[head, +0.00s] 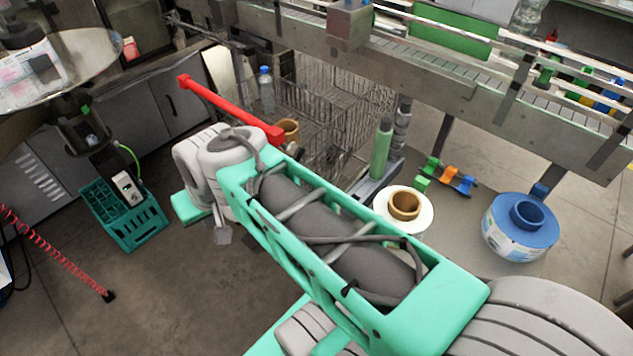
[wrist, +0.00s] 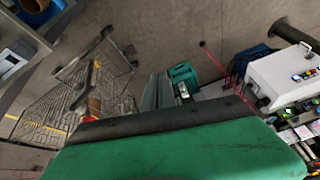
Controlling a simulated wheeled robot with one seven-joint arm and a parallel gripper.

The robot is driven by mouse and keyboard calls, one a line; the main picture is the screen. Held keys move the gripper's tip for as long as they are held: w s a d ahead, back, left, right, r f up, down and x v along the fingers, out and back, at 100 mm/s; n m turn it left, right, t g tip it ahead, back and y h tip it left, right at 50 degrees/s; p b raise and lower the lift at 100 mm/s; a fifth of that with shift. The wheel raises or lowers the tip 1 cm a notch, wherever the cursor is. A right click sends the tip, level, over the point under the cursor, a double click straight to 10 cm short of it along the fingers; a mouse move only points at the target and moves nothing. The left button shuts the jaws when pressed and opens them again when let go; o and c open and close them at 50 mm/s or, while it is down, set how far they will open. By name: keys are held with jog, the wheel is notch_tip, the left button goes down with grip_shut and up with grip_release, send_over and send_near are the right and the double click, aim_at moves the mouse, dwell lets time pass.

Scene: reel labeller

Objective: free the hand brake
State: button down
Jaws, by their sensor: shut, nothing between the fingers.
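In the head view a long red bar (head: 225,105) slants down from upper left and ends close behind my arm. It may be the brake lever, but I cannot tell for sure. A small red piece (wrist: 92,105) shows in the wrist view, partly hidden behind a large green surface (wrist: 180,155) with a dark edge, very near the camera. My arm crosses the middle of the head view and covers what lies behind it.
A wire trolley (head: 345,110) stands behind the red bar, below a conveyor (head: 445,85). A teal crate (head: 125,215) sits on the floor at left, near a red coiled cable (head: 55,250). A blue reel (head: 520,228) stands at right.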

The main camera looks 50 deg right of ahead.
jog(key=w+d+f+m+t+y+b, duration=0.15)
jog(key=w+d+f+m+b, duration=0.25)
jog(key=d+f+m+b, duration=0.45)
jog(key=w+d+f+m+t+b, duration=0.35)
jog(key=d+f+m, duration=0.35)
jog(key=f, duration=0.5)
jog(key=s+d+f+m+t+h+b, duration=0.25)
jog(key=d+m, duration=0.35)
jog(key=d, duration=0.3)
jog(key=s+d+f+m+t+h+b, duration=0.1)
jog(key=s+d+m+t+h+b, duration=0.2)
jog(key=d+m, duration=0.45)
jog(key=w+d+f+n+y+b, duration=0.1)
jog(key=w+d+f, duration=0.1)
jog(key=w, duration=0.7)
jog(key=shift+w+d, duration=0.15)
jog(key=shift+w, duration=0.05)
jog(key=shift+g, duration=0.25)
